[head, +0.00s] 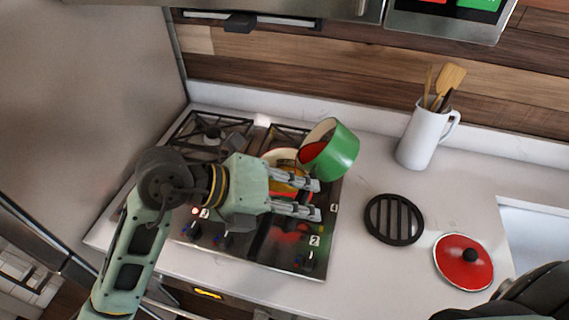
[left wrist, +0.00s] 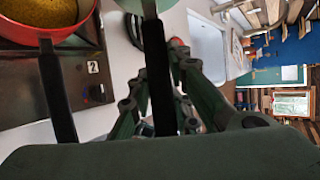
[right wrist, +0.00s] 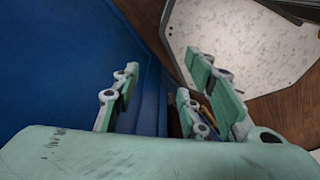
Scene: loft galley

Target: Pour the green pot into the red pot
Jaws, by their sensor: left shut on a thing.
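The green pot (head: 343,154) is tilted on its side above the stove, its opening toward the left, with something red visible inside. My left gripper (head: 318,200) is shut on its black handle (left wrist: 160,85); the pot's underside edge shows at the top of the left wrist view (left wrist: 128,4). The red pot (left wrist: 88,42) stands on the stove below and left of the green pot, with yellow-brown contents (left wrist: 40,12) and a black handle. In the head view the red pot is partly hidden by my left gripper and the green pot. My right gripper (right wrist: 165,100) is open and empty, away from both pots.
A round black trivet (head: 394,219) and a red lid (head: 463,266) lie on the counter to the right. A white pitcher (head: 419,137) with utensils stands by the wall. A sink (head: 535,232) is at far right. The stove (head: 255,253) has front knobs.

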